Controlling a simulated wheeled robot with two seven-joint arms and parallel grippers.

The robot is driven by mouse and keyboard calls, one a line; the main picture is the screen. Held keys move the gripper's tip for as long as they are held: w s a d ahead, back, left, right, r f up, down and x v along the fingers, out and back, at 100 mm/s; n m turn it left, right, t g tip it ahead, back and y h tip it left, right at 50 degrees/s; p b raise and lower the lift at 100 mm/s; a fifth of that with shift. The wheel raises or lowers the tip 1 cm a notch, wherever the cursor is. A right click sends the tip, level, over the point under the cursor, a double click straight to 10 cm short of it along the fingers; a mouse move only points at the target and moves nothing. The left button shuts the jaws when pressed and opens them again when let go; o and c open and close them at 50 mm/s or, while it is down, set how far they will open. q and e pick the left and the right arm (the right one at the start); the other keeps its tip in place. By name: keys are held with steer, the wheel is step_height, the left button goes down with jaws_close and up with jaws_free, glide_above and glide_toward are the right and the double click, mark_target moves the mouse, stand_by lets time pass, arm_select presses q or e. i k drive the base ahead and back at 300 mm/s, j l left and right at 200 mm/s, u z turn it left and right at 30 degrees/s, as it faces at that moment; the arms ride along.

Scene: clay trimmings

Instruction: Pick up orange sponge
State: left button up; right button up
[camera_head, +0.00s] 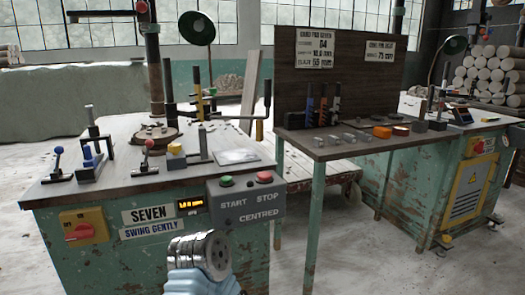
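An orange sponge (381,132), seen as a small orange block, lies on the dark wooden bench top (330,150) at the right of centre. Neither gripper's fingers show in the head view. A silver, ringed part with a pale blue sleeve rises at the bottom centre and looks like one of my arm links. It is well below and left of the sponge.
Several grey blocks (348,137) line the bench near the sponge, with upright tools (322,110) behind them against a dark backboard (340,75). A control box (246,198) juts from the left workbench (110,170). A slatted pallet (305,168) lies between benches.

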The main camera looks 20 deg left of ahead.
mark_target(382, 133)
steer(key=i+l+u, duration=0.2)
steer(key=i+l, duration=0.7)
steer(key=l, duration=0.1)
